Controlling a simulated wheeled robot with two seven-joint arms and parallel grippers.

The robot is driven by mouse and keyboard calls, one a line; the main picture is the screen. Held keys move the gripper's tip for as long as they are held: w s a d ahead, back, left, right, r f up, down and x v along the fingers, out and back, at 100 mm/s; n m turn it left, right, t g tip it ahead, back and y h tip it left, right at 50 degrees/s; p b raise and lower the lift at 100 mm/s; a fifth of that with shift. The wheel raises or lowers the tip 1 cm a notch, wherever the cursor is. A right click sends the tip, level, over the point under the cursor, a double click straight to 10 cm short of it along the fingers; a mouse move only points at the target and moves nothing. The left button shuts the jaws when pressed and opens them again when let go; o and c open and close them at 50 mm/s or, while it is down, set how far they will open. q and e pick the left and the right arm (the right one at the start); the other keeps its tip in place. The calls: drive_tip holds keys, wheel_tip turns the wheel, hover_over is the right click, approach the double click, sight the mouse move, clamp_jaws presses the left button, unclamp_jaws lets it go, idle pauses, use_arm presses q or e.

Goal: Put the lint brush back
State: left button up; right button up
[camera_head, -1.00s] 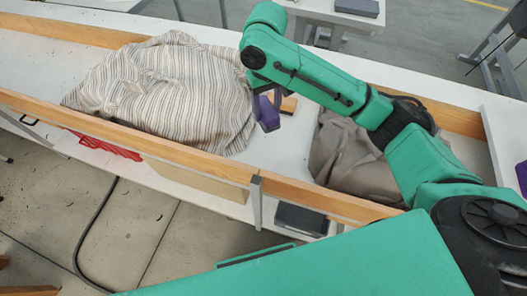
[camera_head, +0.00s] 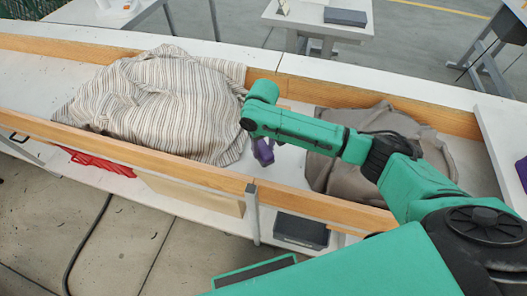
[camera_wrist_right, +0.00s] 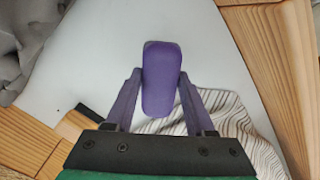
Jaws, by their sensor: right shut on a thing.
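My right gripper (camera_wrist_right: 157,92) is shut on a purple, rounded oblong thing, which I take to be the lint brush (camera_wrist_right: 161,65). The brush stands out between the two fingers in the right wrist view. In the head view the right gripper (camera_head: 262,152) shows small and purple below the end of the green arm, so brush and fingers are hard to tell apart there. It is over the white table surface (camera_head: 285,162), between the striped cloth (camera_head: 165,100) and the grey-brown cloth (camera_head: 335,175). Whether the brush touches the table I cannot tell. My left gripper is out of view.
A wooden rail (camera_head: 150,154) runs along the table's front edge and another (camera_head: 375,104) along the back. The right wrist view shows a wooden piece with a dark edge (camera_wrist_right: 25,138) at lower left. A narrow white strip between the cloths is free.

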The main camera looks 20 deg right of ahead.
sight(263, 148)
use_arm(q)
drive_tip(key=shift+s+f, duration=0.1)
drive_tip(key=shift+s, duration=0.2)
use_arm(e)
drive_tip(key=shift+f, duration=1.05)
drive_tip(key=o, duration=1.3)
drive_tip(key=shift+f, duration=0.1)
wheel_tip(263, 148, up, 12)
drive_tip(key=shift+w+r, duration=0.1)
drive_tip(key=shift+r, duration=0.05)
